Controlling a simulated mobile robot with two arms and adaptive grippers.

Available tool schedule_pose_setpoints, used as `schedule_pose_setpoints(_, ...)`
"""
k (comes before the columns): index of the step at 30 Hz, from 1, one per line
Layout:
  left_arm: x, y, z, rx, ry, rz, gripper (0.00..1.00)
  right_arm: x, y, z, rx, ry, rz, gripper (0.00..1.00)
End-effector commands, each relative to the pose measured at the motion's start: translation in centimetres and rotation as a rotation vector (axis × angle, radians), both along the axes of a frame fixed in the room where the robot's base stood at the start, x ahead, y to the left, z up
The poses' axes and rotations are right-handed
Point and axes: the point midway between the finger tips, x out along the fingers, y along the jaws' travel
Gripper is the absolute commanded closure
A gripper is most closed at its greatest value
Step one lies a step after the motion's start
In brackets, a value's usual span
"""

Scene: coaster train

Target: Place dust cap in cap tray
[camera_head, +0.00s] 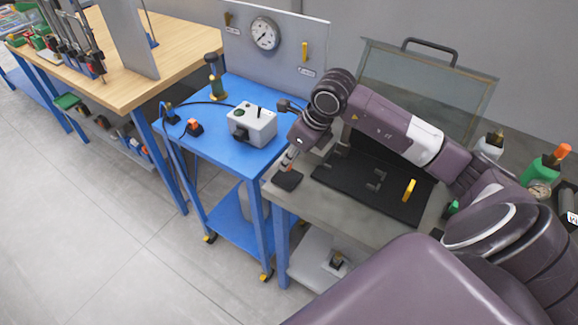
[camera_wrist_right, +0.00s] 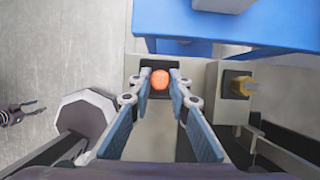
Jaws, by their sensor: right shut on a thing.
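The orange dust cap (camera_wrist_right: 160,80) sits between the fingertips of my right gripper (camera_wrist_right: 161,82) in the right wrist view. The fingers close on it from both sides. In the head view my right gripper (camera_head: 289,161) points down over a small black tray (camera_head: 287,182), which looks like the cap tray, at the near left corner of the grey bench. The black tray (camera_wrist_right: 160,65) also shows behind the cap in the wrist view. I cannot tell whether the cap touches the tray. The cap is hard to make out in the head view.
A black fixture plate (camera_head: 345,178) with a yellow handle (camera_head: 409,189) lies right of the tray, under my right arm. A blue cart (camera_head: 225,147) with a grey box (camera_head: 252,124) stands to the left. A glass guard (camera_head: 420,90) rises behind the bench.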

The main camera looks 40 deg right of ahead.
Motion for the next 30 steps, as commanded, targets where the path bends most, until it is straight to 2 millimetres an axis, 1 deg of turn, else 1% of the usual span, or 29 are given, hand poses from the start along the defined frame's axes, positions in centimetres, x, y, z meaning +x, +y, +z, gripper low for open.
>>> schedule_pose_setpoints(2,0.1,0.1,0.2,0.001,-0.001,0.0,0.6,-0.1,0.0,-0.5,0.001,0.003,0.001,0.96)
schedule_pose_setpoints(9,0.2,0.3,0.9,0.003,-0.003,0.0,0.6,-0.1,0.1,-3.6,0.001,0.003,0.001,0.96)
schedule_pose_setpoints(17,0.2,0.4,0.8,0.004,-0.004,0.001,0.6,0.0,0.0,-3.9,0.0,0.0,0.001,0.96)
schedule_pose_setpoints(20,0.3,0.4,0.4,0.004,-0.004,0.001,0.6,0.0,0.0,-4.2,0.0,0.0,0.001,0.96)
schedule_pose_setpoints(21,0.3,0.4,0.5,0.004,-0.004,0.001,0.6,0.0,0.0,-4.1,0.0,0.0,0.001,0.8)
schedule_pose_setpoints(25,0.3,0.4,0.6,0.004,-0.004,0.001,0.6,0.0,0.0,-4.0,0.0,0.0,0.001,0.65)
schedule_pose_setpoints(30,0.3,0.4,0.6,0.004,-0.004,0.001,0.6,0.0,0.0,-4.0,0.0,0.0,0.001,0.65)
